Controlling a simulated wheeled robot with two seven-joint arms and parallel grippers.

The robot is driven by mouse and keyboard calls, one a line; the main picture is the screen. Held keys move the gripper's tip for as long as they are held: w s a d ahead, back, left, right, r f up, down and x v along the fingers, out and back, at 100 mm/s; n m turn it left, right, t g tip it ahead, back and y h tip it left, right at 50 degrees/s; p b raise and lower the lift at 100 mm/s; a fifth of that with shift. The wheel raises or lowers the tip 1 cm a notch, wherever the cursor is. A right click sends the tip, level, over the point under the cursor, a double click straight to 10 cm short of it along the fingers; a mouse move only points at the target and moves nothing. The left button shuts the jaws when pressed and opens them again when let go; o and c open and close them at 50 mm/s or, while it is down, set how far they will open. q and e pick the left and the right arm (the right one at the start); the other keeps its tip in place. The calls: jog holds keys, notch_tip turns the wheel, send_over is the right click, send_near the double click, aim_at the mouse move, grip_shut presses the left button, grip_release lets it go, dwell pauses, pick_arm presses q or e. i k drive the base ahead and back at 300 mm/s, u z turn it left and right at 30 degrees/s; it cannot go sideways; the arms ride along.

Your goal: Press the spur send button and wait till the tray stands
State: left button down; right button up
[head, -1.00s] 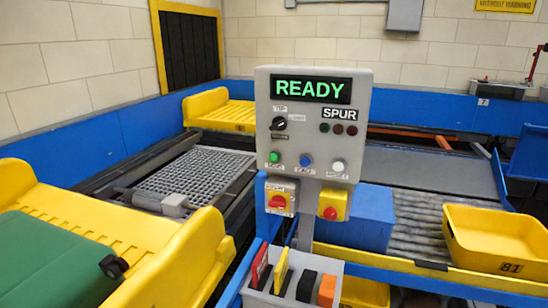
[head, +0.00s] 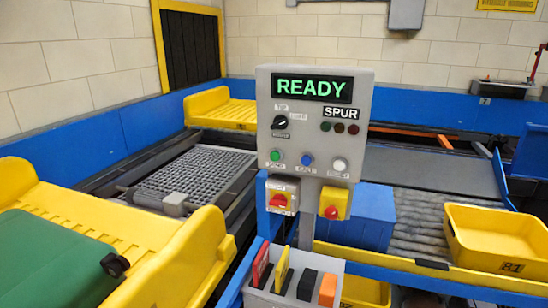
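The spur control panel (head: 318,95) stands upright in the middle of the head view. Its display (head: 312,88) reads READY in green. A green button (head: 276,156), a blue button (head: 306,160) and a white button (head: 340,164) sit in a row below; the label under the green one looks like SEND. A yellow tray (head: 110,222) at the lower left carries a green suitcase (head: 55,265). Another yellow tray (head: 220,108) stands empty at the back, beyond the grid deck (head: 195,175). Neither of my grippers is in view.
A holder (head: 290,298) with several coloured cards stands in front. A blue bin (head: 358,222) and a yellow tub (head: 495,238) stand on rollers at right.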

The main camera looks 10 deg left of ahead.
aim_at(275, 156)
jog(key=k, duration=0.65)
jog(key=z, duration=0.55)
jog(key=i, duration=1.35)
jog(key=u, duration=0.3)
